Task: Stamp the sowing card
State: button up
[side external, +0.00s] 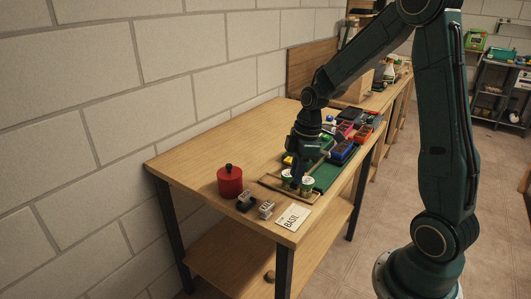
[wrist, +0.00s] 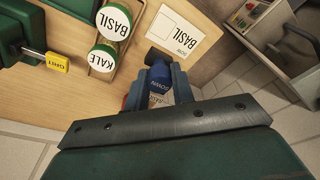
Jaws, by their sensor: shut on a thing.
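The sowing card (wrist: 176,36) is white with "SOW BASIL" and an empty box printed on it. It lies flat near the table's front corner, and shows in the side view too (side external: 292,217). In the side view my gripper (side external: 297,174) is above the white-lidded jars, back from the card. The stamp's underside is hidden. In the wrist view the stamp is apart from the card in the picture.
Two white-lidded jars, BASIL (wrist: 114,20) and KALE (wrist: 102,59), stand in a wooden tray (side external: 273,183) close to my gripper. Coloured trays (side external: 344,151) fill the right rear.

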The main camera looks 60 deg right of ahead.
jog(key=shift+s+f, duration=0.45)
jog(key=shift+s, duration=0.35)
jog(key=shift+f, duration=0.15)
send_over(296, 210)
jog(key=shift+s+d+f, duration=0.15)
jog(key=shift+s+f, duration=0.05)
jog(key=shift+f, duration=1.25)
jog(key=shift+s+d+f, duration=0.1)
jog(key=shift+s+f, duration=0.05)
jog(key=shift+f, duration=1.25)
jog(key=shift+f, duration=0.55)
notch_tip(296, 210, up, 7)
dwell(0.8)
dwell(0.8)
